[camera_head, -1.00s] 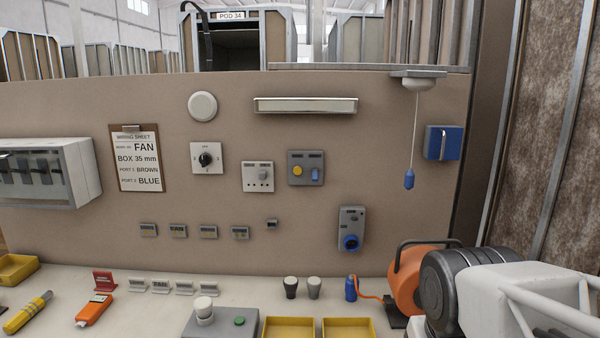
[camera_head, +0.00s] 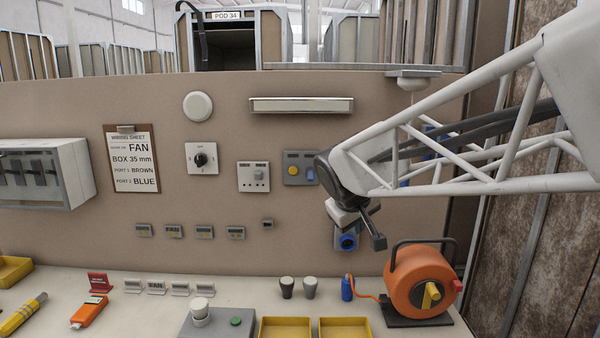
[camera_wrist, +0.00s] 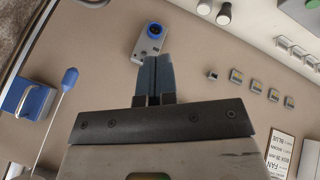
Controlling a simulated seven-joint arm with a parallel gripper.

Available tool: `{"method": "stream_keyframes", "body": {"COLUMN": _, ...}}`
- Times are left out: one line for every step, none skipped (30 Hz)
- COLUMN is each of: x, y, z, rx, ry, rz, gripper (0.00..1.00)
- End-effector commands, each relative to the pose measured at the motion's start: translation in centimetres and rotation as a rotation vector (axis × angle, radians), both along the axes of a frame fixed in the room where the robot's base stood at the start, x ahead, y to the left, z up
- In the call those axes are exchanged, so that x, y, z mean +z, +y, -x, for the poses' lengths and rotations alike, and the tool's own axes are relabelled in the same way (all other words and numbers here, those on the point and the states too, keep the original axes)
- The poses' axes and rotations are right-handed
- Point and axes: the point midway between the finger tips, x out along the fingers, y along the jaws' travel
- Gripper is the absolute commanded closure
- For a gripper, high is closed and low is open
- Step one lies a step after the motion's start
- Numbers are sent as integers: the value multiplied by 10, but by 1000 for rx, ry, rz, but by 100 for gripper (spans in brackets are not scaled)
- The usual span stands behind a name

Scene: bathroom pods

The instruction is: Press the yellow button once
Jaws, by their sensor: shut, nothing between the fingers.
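The yellow button (camera_head: 293,170) is a small round button on a grey wall plate (camera_head: 305,180), with a blue rocker (camera_head: 310,176) to its right. My arm's end overlaps the right edge of this plate in the head view, but the button shows clear. My gripper (camera_head: 378,242) is right of and below the button, apart from it, in front of the wall. In the wrist view, the gripper (camera_wrist: 154,62) has its fingers together and empty, pointing toward the blue socket unit (camera_wrist: 150,42). The yellow button does not show in the wrist view.
The blue socket unit (camera_head: 347,240) is partly hidden behind my gripper. A pull cord with a blue end (camera_wrist: 70,77) hangs nearby. An orange cable reel (camera_head: 415,280) stands on the bench below. A socket plate (camera_head: 253,178) is left of the button plate.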

Motion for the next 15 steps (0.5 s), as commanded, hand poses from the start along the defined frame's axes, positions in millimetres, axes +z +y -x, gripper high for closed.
{"method": "stream_keyframes", "body": {"x": 2, "y": 10, "z": -15, "rx": 25, "ry": -9, "rz": 16, "gripper": 100}}
{"method": "stream_keyframes", "body": {"x": 4, "y": 15, "z": -24, "rx": 41, "ry": -18, "rz": 26, "gripper": 100}}
{"method": "stream_keyframes", "body": {"x": 6, "y": 22, "z": -35, "rx": 60, "ry": -28, "rz": 39, "gripper": 100}}
{"method": "stream_keyframes", "body": {"x": 8, "y": 27, "z": -43, "rx": 74, "ry": -37, "rz": 48, "gripper": 100}}
{"method": "stream_keyframes", "body": {"x": 10, "y": 32, "z": -51, "rx": 89, "ry": -45, "rz": 58, "gripper": 100}}
{"method": "stream_keyframes", "body": {"x": 12, "y": 40, "z": -62, "rx": 110, "ry": -55, "rz": 71, "gripper": 100}}
{"method": "stream_keyframes", "body": {"x": 12, "y": 46, "z": -70, "rx": 124, "ry": -62, "rz": 79, "gripper": 100}}
{"method": "stream_keyframes", "body": {"x": 14, "y": 52, "z": -78, "rx": 139, "ry": -71, "rz": 89, "gripper": 100}}
{"method": "stream_keyframes", "body": {"x": 15, "y": 60, "z": -88, "rx": 159, "ry": -81, "rz": 101, "gripper": 100}}
{"method": "stream_keyframes", "body": {"x": 16, "y": 66, "z": -96, "rx": 174, "ry": -88, "rz": 111, "gripper": 100}}
{"method": "stream_keyframes", "body": {"x": 18, "y": 72, "z": -103, "rx": 189, "ry": -97, "rz": 119, "gripper": 100}}
{"method": "stream_keyframes", "body": {"x": 19, "y": 80, "z": -113, "rx": 207, "ry": -108, "rz": 130, "gripper": 100}}
{"method": "stream_keyframes", "body": {"x": 20, "y": 86, "z": -120, "rx": 221, "ry": -114, "rz": 138, "gripper": 100}}
{"method": "stream_keyframes", "body": {"x": 20, "y": 92, "z": -126, "rx": 234, "ry": -122, "rz": 146, "gripper": 100}}
{"method": "stream_keyframes", "body": {"x": 21, "y": 100, "z": -134, "rx": 251, "ry": -130, "rz": 156, "gripper": 100}}
